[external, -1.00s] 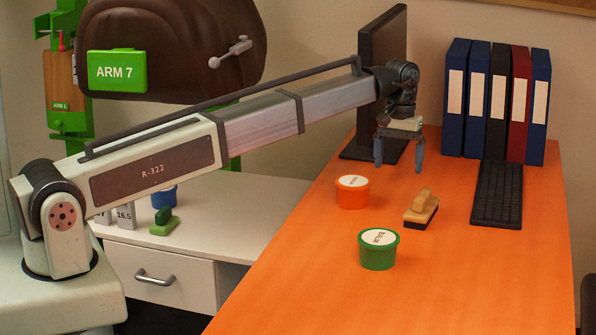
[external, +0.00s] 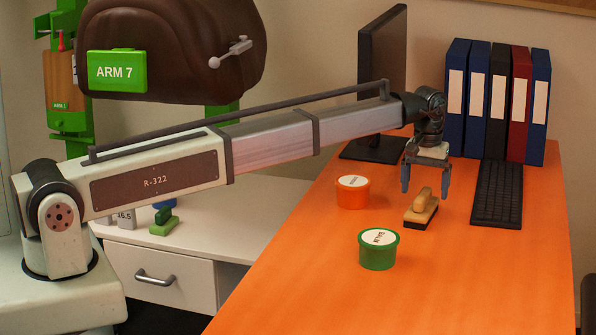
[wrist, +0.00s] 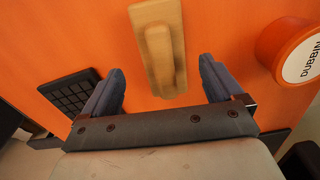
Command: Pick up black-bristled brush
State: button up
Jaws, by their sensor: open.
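The black-bristled brush (external: 421,210) lies on the orange desk, with a light wooden back and raised handle and dark bristles facing down. In the wrist view the brush (wrist: 160,45) shows its wooden top and handle at the upper middle; its bristles are hidden there. My gripper (external: 425,188) is open and empty, above and close to the brush. In the wrist view the two blue-grey fingers of my gripper (wrist: 163,85) are spread wide, with the brush's near end showing between and just beyond the tips. I cannot tell whether the fingers touch anything.
An orange tub (external: 352,193) stands left of the brush, and a green tub (external: 379,251) stands nearer the front. A black keyboard (external: 497,194) lies to the right. A monitor (external: 381,75) and several binders (external: 497,100) stand behind. The front of the desk (external: 450,290) is clear.

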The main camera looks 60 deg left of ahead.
aim_at(429, 194)
jog(key=shift+w+a+f, duration=0.1)
jog(key=shift+a+f, duration=0.1)
jog(key=shift+f, duration=1.15)
jog(key=shift+w+a+f, duration=0.1)
jog(key=shift+a+f, duration=0.1)
jog(key=shift+f, duration=1.15)
jog(key=shift+c, duration=0.2)
jog(key=c, duration=1.1)
